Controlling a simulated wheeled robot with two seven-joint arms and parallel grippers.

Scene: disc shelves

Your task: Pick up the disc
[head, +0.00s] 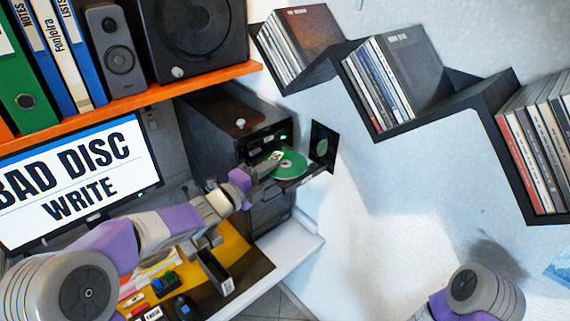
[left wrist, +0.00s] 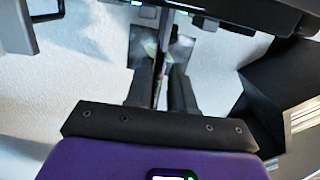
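A green disc (head: 291,164) with a pale centre lies flat at the open tray (head: 297,181) of a black computer tower (head: 262,118). My left gripper (head: 275,163) reaches in from the left and its tips overlap the left part of the disc. In the left wrist view the two fingers (left wrist: 161,70) are close together, with a narrow gap and a thin coloured strip between them. I cannot tell whether they clamp the disc. My right gripper is out of view; only part of my right arm shows at the bottom right.
A small dark panel (head: 323,146) stands beside the tray. A monitor (head: 75,180) reads "BAD DISC WRITE". Stepped black wall shelves (head: 420,120) hold several disc cases. An orange shelf (head: 150,97) carries binders and speakers. The desk's white right end (head: 290,255) is mostly clear.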

